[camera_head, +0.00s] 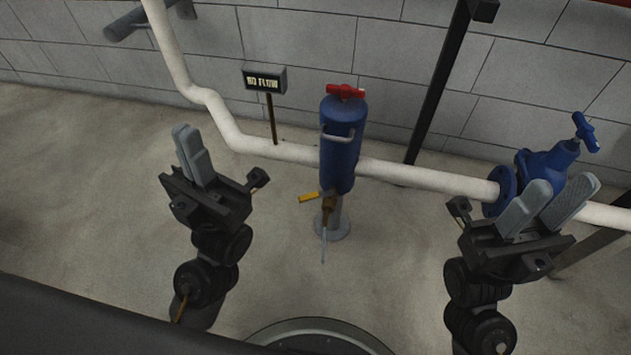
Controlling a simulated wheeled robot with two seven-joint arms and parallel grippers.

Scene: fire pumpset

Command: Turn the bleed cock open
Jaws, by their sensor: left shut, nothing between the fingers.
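The bleed cock (329,204) is a small brass-brown fitting low on the front of the blue cylinder (345,150). Its yellow lever (311,197) sticks out to the left, nearly level and across the thin pipe (324,244) that hangs below. My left gripper (190,142) is shut and empty, fingers up, to the left of the cock and clear of it. My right gripper (562,192) is open and empty at the right, in front of the blue valve (545,165), hiding part of it. Whether it touches that valve cannot be told.
A white pipe (410,174) runs along the wall behind. A red handle (345,90) tops the cylinder. A "NO FLOW" sign (264,79) stands on a post left of it. A dark upright post (437,85) is to the right. Floor between my grippers is mostly clear.

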